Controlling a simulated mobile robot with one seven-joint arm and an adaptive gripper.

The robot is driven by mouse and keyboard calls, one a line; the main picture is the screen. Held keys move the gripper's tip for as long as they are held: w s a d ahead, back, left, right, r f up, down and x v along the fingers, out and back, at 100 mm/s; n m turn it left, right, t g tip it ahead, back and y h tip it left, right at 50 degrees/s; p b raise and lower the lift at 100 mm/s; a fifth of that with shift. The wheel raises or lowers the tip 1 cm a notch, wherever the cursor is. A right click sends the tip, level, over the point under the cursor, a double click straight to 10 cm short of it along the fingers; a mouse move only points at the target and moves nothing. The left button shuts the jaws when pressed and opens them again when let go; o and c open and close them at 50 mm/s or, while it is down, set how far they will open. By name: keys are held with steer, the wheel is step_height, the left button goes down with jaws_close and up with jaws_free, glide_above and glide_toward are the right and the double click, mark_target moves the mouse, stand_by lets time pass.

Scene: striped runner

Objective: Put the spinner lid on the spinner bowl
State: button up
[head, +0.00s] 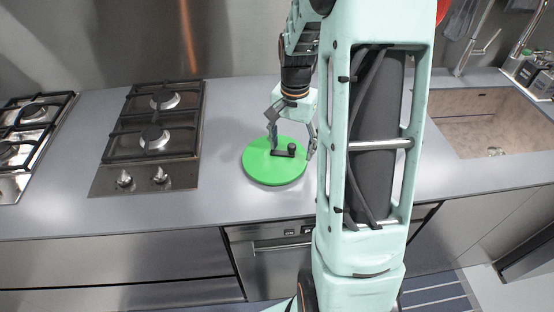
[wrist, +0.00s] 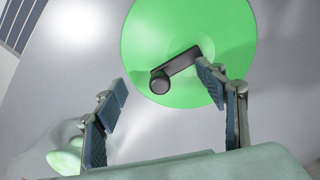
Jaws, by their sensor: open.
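The spinner lid (head: 262,170) is a bright green disc with a dark crank handle and knob. It appears to lie flat on the grey counter, right of the hob, and fills the upper middle of the wrist view (wrist: 185,25). My gripper (head: 292,146) is open above the lid, pointing down. In the wrist view the knob (wrist: 160,82) appears between the open fingers, and the right finger overlaps the crank arm's end. No contact is clear. A pale green rounded object (wrist: 65,160) shows partly at lower left, behind a finger; it may be the spinner bowl. My arm hides that area in the head view.
A hob (head: 150,135) with black grates stands left of the lid. A sink (head: 500,125) is at the right. The steel back wall rises behind the counter. Bare counter (head: 222,165) lies between hob and lid.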

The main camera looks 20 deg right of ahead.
steer(key=shift+f, duration=0.25)
steer(key=shift+r, duration=0.3)
jaws_close()
stand_by(0.5)
steer(key=shift+r, duration=0.1)
steer(key=shift+r+p, duration=1.9)
steer(key=shift+r, duration=0.55)
steer(key=shift+f, duration=0.1)
